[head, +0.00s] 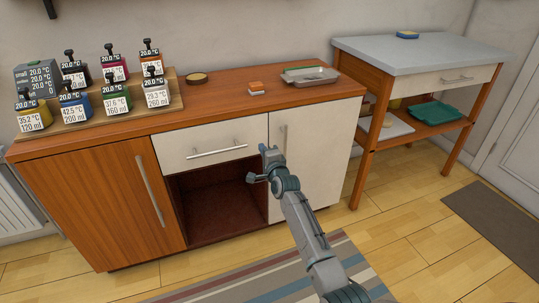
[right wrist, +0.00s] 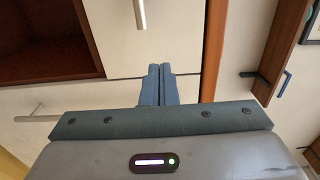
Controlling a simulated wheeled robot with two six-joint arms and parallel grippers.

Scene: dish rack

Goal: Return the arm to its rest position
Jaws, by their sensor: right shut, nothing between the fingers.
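My right arm comes in from the bottom right of the head view. My right gripper (head: 252,178) is in front of the cabinet, near the edge between the open dark compartment and the white door. In the right wrist view its two fingers (right wrist: 160,68) are pressed together with nothing between them, and pale cabinet fronts show beyond. My left gripper is in neither view.
The wooden cabinet (head: 110,200) has a white drawer (head: 205,142), a white door (head: 320,150) and an open compartment (head: 220,205). Several labelled bottles stand on its top, with a grey tray (head: 310,75). A side table (head: 420,52) stands right. A striped rug (head: 270,278) lies in front.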

